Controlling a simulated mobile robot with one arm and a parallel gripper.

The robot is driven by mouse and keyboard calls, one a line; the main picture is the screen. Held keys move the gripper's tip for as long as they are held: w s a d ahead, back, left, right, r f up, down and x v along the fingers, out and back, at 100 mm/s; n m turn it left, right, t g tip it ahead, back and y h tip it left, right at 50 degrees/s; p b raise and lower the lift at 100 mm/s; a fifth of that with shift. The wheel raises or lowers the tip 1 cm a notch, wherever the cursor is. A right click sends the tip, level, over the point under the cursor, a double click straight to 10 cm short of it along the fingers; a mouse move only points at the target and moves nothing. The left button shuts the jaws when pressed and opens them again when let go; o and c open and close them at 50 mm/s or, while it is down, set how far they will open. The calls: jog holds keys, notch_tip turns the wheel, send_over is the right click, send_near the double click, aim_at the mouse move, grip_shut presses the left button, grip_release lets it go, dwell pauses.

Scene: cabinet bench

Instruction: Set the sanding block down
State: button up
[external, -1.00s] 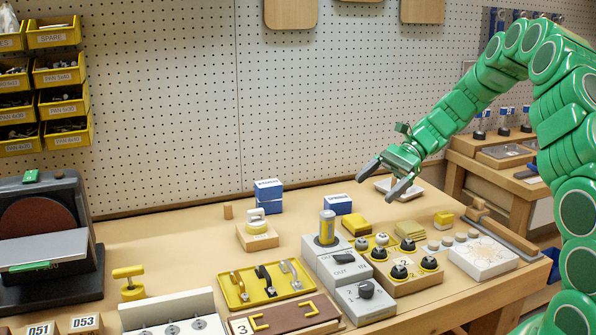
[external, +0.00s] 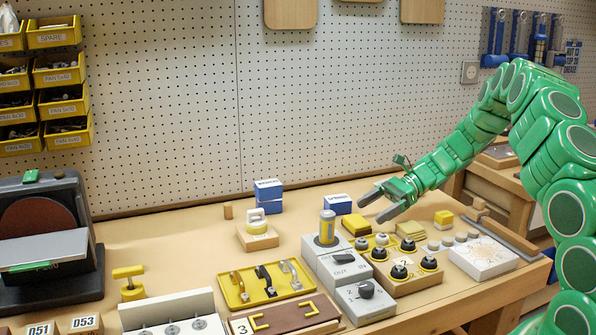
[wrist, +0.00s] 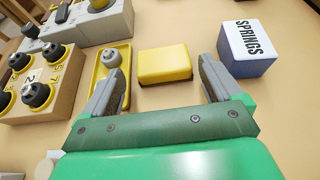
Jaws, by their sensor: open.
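A yellow block with a thin brown base, likely the sanding block (external: 356,225), lies flat on the bench beside a small blue and white box. In the wrist view the same yellow block (wrist: 165,62) sits between and just beyond my fingertips, with clear space on both sides. My gripper (external: 372,209) is open and empty, above and a little right of the block. In the wrist view my gripper (wrist: 158,70) shows both fingers spread wide. Whether the fingers reach down to the block's height cannot be told.
The blue and white SPRINGS box (wrist: 247,48) is close to the right finger. A yellow tray with a grey knob (wrist: 112,60) is close to the left finger. A knob panel (external: 405,280) stands in front. Another yellow block (external: 443,219) lies farther right.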

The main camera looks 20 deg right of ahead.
aim_at(359, 219)
jog(key=shift+f+x, duration=0.2)
jog(key=shift+x, duration=2.45)
jog(key=shift+w+d, duration=0.1)
jog(key=shift+w, duration=0.05)
jog(key=c, duration=0.8)
jog(key=shift+r, duration=0.45)
jog(key=shift+c, duration=0.2)
notch_tip(359, 219, up, 2)
jog(key=shift+r, duration=0.1)
jog(key=s+d+r, duration=0.1)
jog(key=s+r, duration=0.9)
jog(key=s, duration=0.4)
jog(key=shift+d, duration=0.25)
